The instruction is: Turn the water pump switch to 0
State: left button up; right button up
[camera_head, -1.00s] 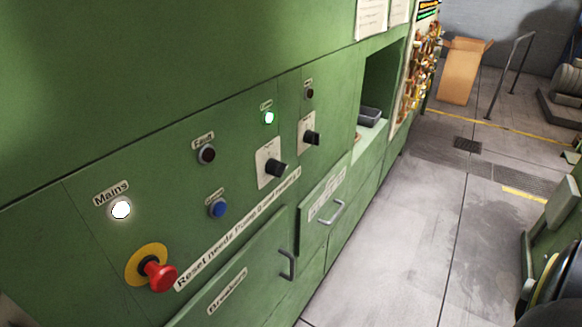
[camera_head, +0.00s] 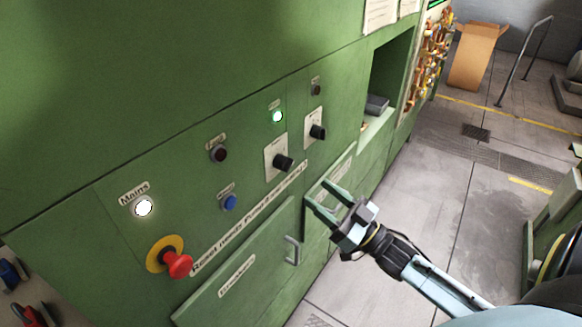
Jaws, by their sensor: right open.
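Two black rotary switches on pale plates sit on the green cabinet's front: a nearer one (camera_head: 283,162) under a lit green lamp (camera_head: 277,116), and a farther one (camera_head: 318,131) under a dark lamp (camera_head: 315,89). Their labels are too small to read, so I cannot tell which is the water pump switch or where each points. My right gripper (camera_head: 322,198) comes in from the lower right. It is open and empty, below and a little right of the switches, in front of the lower drawer. It touches neither switch. My left gripper is out of view.
A red emergency button (camera_head: 178,263), a lit Mains lamp (camera_head: 144,207), and a blue button (camera_head: 229,202) are on the panel's left. A drawer handle (camera_head: 292,250) sticks out below. A cardboard box (camera_head: 475,57) stands far back.

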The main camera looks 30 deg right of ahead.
aim_at(286, 167)
jog(key=p+x, duration=0.1)
jog(key=x, duration=0.8)
jog(key=shift+w+a, duration=0.1)
jog(key=shift+w, duration=0.15)
jog(key=shift+c, duration=0.4)
jog(key=c, duration=0.9)
